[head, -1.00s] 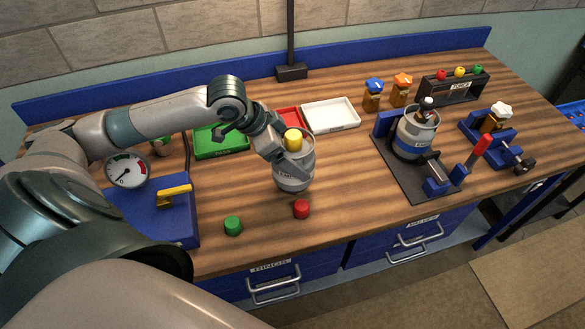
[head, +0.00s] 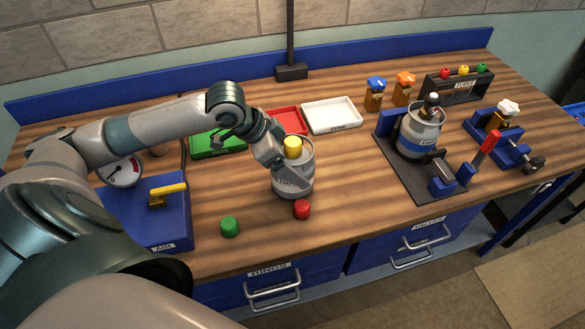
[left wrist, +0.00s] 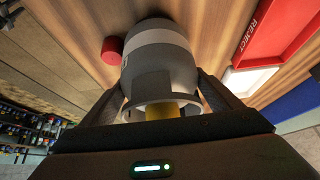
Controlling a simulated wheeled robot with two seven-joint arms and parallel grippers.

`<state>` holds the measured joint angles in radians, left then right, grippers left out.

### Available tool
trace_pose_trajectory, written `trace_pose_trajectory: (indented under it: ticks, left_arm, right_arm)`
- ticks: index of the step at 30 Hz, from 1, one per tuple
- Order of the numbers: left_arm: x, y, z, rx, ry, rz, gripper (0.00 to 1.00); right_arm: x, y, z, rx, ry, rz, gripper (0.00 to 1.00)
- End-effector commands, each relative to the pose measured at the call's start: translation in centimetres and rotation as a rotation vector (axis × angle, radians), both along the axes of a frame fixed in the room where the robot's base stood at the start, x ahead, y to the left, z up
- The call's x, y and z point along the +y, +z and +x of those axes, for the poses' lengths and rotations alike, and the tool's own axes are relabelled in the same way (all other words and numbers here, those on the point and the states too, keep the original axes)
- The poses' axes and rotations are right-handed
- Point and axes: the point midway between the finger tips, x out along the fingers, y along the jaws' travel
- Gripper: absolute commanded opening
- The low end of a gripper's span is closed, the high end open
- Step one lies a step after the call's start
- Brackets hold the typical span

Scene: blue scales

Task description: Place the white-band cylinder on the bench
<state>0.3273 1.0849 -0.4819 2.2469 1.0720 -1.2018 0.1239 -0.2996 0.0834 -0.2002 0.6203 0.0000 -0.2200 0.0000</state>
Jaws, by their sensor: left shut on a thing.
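The white-band cylinder (head: 290,186) is a grey upright canister with a yellow top (head: 292,147), over the middle of the wooden bench (head: 360,185). My left gripper (head: 283,163) is shut on its upper part. In the left wrist view the cylinder (left wrist: 162,72) sits between both fingers, with its pale band toward the far end. Its base looks at or very near the bench top; I cannot tell if it touches. My right gripper is not in view.
A red cap (head: 302,209) lies close in front of the cylinder, a green cap (head: 230,227) front left. Red (head: 291,121), white (head: 333,116) and green (head: 218,146) trays stand behind. A blue-band cylinder (head: 415,147) stands in a fixture at right. Bench between is clear.

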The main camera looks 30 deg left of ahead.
Motion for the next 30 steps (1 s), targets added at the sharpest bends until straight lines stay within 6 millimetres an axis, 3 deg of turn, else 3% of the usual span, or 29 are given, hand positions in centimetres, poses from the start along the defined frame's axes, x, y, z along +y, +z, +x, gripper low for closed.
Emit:
trace_pose_trajectory:
  ticks: [17, 18, 19, 30]
  left_arm:
    - [-0.01, -0.54, 0.06, -0.002, 0.001, -0.001, 0.41]
    - [0.01, -0.64, 0.00, 0.000, 0.000, 0.000, 0.94]
    - [0.01, -0.64, 0.00, 0.000, 0.000, 0.000, 1.00]
    - [0.05, -0.30, -0.03, -0.001, 0.001, 0.000, 1.00]
  right_arm:
    - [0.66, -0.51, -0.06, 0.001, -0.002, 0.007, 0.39]
    - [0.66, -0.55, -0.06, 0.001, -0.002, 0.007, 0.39]
    - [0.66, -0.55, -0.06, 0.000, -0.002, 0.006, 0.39]
    - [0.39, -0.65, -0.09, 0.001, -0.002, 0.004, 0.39]
